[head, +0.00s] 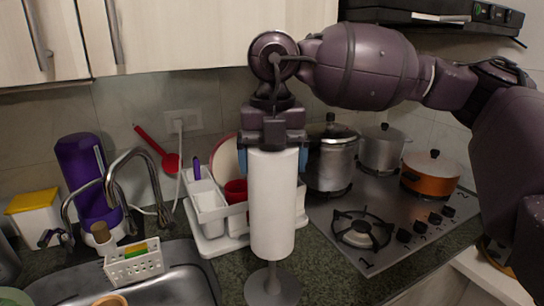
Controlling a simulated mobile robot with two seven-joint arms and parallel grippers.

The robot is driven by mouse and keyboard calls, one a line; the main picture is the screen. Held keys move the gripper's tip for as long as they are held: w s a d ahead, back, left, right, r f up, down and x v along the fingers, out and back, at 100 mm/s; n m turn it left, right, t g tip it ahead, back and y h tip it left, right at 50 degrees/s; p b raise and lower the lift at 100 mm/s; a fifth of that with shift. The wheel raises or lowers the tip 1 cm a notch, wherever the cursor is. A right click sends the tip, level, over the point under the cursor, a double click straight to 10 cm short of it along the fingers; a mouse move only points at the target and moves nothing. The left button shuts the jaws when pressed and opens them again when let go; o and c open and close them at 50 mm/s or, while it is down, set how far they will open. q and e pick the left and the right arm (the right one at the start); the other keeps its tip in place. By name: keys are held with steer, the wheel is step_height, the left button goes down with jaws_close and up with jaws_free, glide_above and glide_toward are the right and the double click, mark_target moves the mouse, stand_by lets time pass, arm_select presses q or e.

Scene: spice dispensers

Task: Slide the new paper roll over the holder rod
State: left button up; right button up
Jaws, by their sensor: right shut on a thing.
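The white paper roll (273,205) is upright in the middle of the head view. My right gripper (273,158) comes down from above and is shut on the roll's upper end, with its blue-padded fingers on either side. The grey paper holder (272,289) stands on the counter directly below the roll. A short length of its rod shows between the round base and the roll's lower end; the rest of the rod is hidden, so I cannot tell how far it reaches inside the roll. My left gripper is not in view.
A white dish rack (210,205) with a red cup (236,190) stands close behind the roll. The stove (390,225) with several pots is at the right. The sink (180,275) with its tap is at the left. Dark counter is free right of the holder.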

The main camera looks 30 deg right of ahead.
steer(key=shift+f, duration=0.65)
steer(key=shift+f+b, duration=0.3)
steer(key=shift+b, duration=0.05)
steer(key=shift+f, duration=0.5)
step_height(320, 180, down, 8)
steer(key=b, duration=0.3)
stand_by(3.2)
steer(key=o, duration=1)
steer(key=shift+c, duration=0.2)
